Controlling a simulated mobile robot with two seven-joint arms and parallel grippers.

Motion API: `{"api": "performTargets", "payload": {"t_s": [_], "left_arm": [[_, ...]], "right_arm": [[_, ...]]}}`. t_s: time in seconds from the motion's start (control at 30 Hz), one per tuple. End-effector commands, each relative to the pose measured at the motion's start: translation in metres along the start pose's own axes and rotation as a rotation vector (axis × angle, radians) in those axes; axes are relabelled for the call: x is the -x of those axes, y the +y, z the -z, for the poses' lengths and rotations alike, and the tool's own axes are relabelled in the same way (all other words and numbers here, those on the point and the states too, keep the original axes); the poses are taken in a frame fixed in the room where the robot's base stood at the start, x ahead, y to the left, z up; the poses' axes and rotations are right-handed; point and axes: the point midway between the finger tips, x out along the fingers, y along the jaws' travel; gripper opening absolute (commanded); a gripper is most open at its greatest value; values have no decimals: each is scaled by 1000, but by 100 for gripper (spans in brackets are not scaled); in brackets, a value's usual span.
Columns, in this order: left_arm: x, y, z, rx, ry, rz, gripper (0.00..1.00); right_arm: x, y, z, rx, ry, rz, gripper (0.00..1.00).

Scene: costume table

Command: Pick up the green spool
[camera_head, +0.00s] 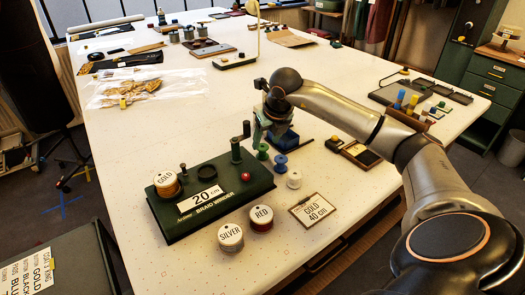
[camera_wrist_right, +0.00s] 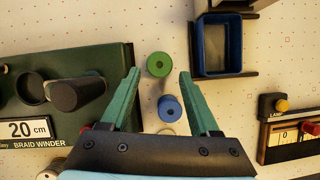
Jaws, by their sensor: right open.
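The green spool (camera_head: 262,150) stands on the white table just right of the braid winder. In the right wrist view the green spool (camera_wrist_right: 159,65) lies between and slightly beyond the fingertips of my right gripper. My right gripper (camera_head: 266,124) is open, pointing down above the spool, with nothing between its fingers; it also shows in the right wrist view (camera_wrist_right: 158,73). A blue spool (camera_wrist_right: 169,107) sits between the open fingers, nearer the palm; in the head view the blue spool (camera_head: 280,163) is right of the green one. My left gripper is out of view.
The braid winder (camera_head: 213,213) stands at left, with posts and a gold spool (camera_head: 166,184). A white spool (camera_head: 294,179), red spool (camera_head: 261,218) and silver spool (camera_head: 230,238) stand in front. A blue tray (camera_wrist_right: 221,45) is close right of the fingers.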

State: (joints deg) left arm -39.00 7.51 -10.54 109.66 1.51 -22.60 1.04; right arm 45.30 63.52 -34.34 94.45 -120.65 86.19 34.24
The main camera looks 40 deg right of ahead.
Motion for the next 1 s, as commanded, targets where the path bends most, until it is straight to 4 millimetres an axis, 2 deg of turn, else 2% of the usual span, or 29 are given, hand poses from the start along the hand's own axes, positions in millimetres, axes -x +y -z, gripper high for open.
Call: {"api": "performTargets", "payload": {"t_s": [0.23,0.53,1.0], "left_arm": [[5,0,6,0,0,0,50],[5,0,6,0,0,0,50],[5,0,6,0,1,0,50]], "right_arm": [[-35,2,-2,0,4,-1,62],[-41,1,-2,1,1,0,62],[-40,1,-2,0,1,0,10]]}}
